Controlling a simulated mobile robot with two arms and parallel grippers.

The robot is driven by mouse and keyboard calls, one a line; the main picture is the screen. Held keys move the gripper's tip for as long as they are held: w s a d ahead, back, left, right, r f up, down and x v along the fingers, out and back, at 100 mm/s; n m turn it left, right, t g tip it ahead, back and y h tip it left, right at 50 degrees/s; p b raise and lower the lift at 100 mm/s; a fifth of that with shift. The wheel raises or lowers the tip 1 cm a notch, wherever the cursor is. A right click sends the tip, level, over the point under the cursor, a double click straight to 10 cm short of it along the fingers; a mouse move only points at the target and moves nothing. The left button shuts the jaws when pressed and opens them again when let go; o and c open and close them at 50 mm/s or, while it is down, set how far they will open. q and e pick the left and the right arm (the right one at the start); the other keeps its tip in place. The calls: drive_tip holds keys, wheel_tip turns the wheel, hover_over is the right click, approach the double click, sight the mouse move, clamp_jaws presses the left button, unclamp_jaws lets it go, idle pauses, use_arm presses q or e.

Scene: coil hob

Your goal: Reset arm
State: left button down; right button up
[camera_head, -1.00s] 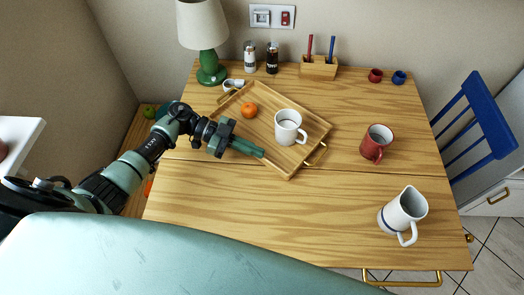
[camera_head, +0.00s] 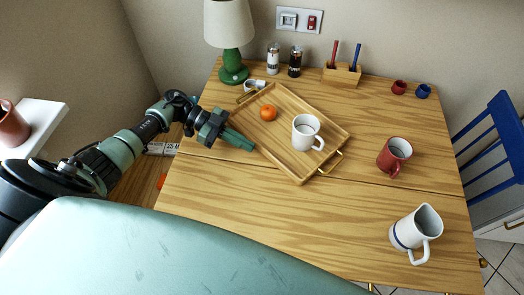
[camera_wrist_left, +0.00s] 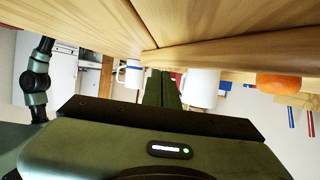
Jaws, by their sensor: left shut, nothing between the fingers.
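My left gripper (camera_head: 240,139) is shut and empty. It is over the left side of the wooden table (camera_head: 290,215), at the lower left edge of the wooden tray (camera_head: 291,165). Its shut green fingers (camera_wrist_left: 162,88) also show in the left wrist view, with the wood surface at the top of that picture. The tray holds an orange (camera_head: 268,113) and a white mug (camera_head: 306,132), both apart from the gripper. My right gripper is not in view.
A red mug (camera_head: 394,156) and a white pitcher (camera_head: 416,234) stand on the right. A green lamp (camera_head: 232,66), two shakers and a wooden pen holder (camera_head: 341,74) line the back. A blue chair (camera_head: 494,145) is at the right. The table's front middle is clear.

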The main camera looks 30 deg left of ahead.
use_arm(q)
drive_tip(key=a, duration=0.3)
drive_tip(key=shift+s+a+f+b, duration=0.1)
drive_tip(key=shift+s+b, duration=0.05)
drive_tip(key=shift+b, duration=0.25)
drive_tip(key=shift+a+r, duration=0.2)
drive_tip(key=shift+a, duration=0.45)
